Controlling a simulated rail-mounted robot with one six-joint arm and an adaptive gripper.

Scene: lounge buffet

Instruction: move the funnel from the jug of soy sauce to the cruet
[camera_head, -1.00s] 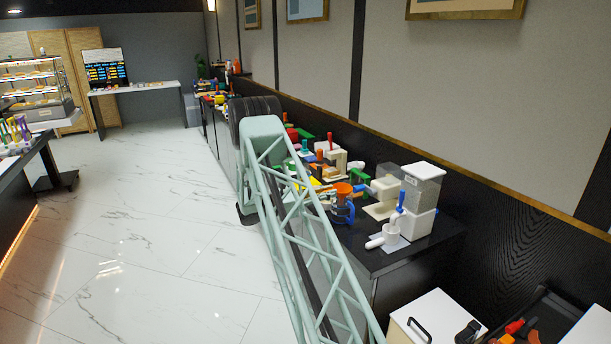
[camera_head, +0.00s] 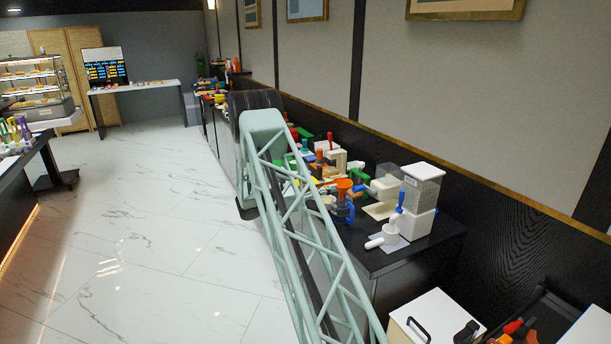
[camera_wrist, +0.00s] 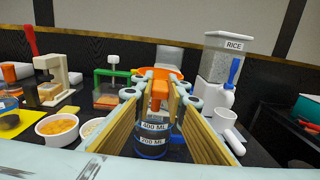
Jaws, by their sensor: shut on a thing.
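An orange funnel (camera_wrist: 166,72) stands at the middle of the wrist view, its tab between my fingertips. My gripper (camera_wrist: 158,92) is shut on this tab. Directly below is a blue jug (camera_wrist: 152,146) marked 400 ML and 200 ML. In the head view the orange funnel (camera_head: 344,185) shows above the blue jug (camera_head: 343,212), just right of my arm. My gripper is hidden there behind the arm. I cannot make out the cruet for certain in either view.
A rice dispenser (camera_wrist: 222,62) and a white cup with a handle (camera_wrist: 225,120) stand to the right. The counter is crowded.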

